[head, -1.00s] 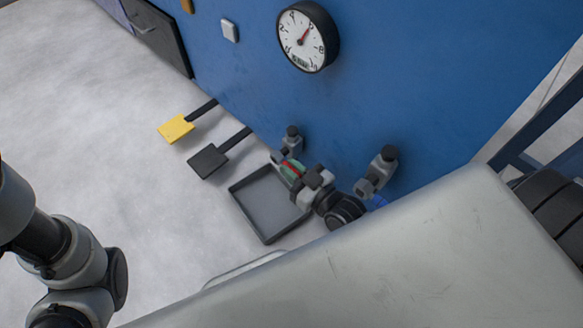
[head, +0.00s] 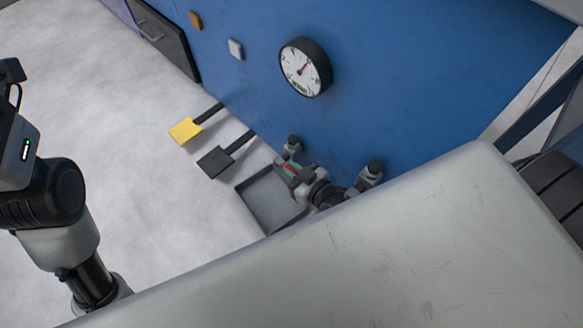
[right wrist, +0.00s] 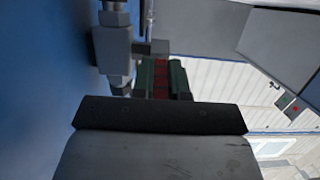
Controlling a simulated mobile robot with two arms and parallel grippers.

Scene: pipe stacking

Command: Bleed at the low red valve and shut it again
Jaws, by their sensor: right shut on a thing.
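The low red valve (head: 292,147) stands out from the foot of the blue wall, a grey body with a black cap. My right gripper (head: 290,172) is shut on its red handle (head: 293,169), of which only a strip shows between the jaws. In the right wrist view the red handle (right wrist: 161,79) sits between green finger pads, beside the grey valve body (right wrist: 113,48). My left arm is at the left edge of the head view; its fingertips do not show.
A grey tray (head: 248,198) lies on the floor below the valve. A second grey valve (head: 371,173) is to the right. A round gauge (head: 305,68) hangs above. A yellow pedal (head: 185,130) and a black pedal (head: 215,162) stick out at the left.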

